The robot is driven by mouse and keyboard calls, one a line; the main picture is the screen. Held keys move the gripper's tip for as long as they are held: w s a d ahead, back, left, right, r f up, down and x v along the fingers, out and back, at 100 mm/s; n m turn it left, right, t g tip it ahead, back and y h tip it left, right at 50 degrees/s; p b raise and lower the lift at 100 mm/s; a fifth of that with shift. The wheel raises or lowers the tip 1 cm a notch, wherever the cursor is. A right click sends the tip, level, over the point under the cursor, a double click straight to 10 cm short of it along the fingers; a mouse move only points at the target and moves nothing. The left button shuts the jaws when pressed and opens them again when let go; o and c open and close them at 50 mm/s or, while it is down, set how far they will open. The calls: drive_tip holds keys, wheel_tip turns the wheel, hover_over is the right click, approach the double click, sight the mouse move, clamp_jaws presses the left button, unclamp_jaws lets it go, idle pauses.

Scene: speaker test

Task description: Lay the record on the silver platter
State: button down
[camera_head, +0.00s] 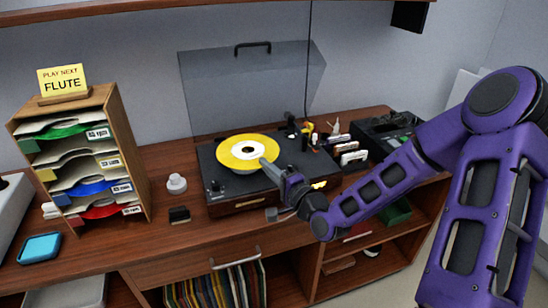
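The yellow record (235,158) with a white centre lies flat or nearly flat over the black turntable (215,180). A dark edge shows under its front side; I cannot tell whether it rests there or hangs just above. The turntable's clear lid (225,90) stands open behind.
A wooden sorter (130,165) with coloured folders and a yellow FLUTE sign (62,78) stands at left. A white knob-shaped object (177,184) and a small black block (179,214) sit left of the turntable. Small items and a black device (385,130) crowd the right side.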

drive_tip(key=shift+w+a+f+b, duration=0.25)
drive_tip(key=shift+w+b, duration=0.1)
drive_tip(key=shift+w, duration=0.5)
drive_tip(key=shift+w+a+f+b, duration=0.2)
drive_tip(key=shift+w+b, duration=0.1)
drive_tip(key=shift+w, duration=0.5)
drive_tip(key=shift+w+a+f+b, duration=0.25)
drive_tip(key=shift+w+b, duration=0.1)
drive_tip(key=shift+w, duration=0.5)
drive_tip(key=shift+f+b, duration=1.15)
drive_tip(key=shift+f, duration=0.3)
drive_tip(key=shift+f, duration=0.1)
drive_tip(key=c, duration=1)
unclamp_jaws()
drive_tip(key=shift+c, duration=0.8)
drive_tip(key=shift+s+d, duration=0.1)
